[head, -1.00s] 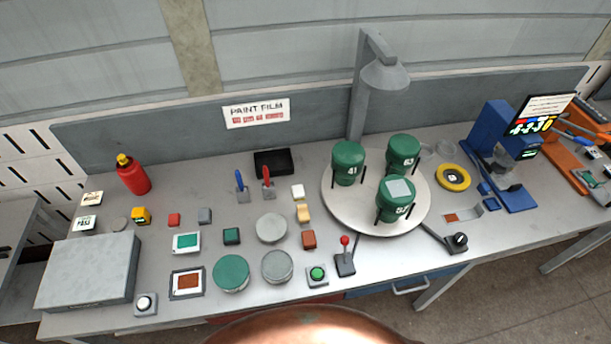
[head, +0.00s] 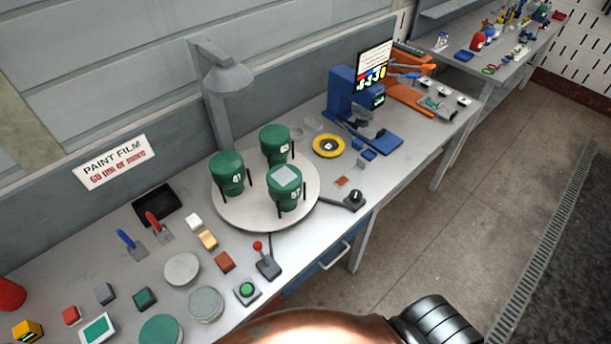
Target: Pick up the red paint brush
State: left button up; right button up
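Neither of my grippers is in view, and nothing touches the red brush.
A round turntable (head: 228,219) with several green cylinders stands right of the brushes, under a grey lamp (head: 222,80). Small blocks, discs and a red-knobbed joystick (head: 265,258) crowd the front. A blue press (head: 345,95) stands farther right. Open floor lies at right.

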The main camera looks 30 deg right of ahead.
aim_at(149, 215)
jog(key=z, duration=1.5)
jog(key=k, duration=0.65)
jog(key=u, duration=0.8)
jog(key=i, duration=1)
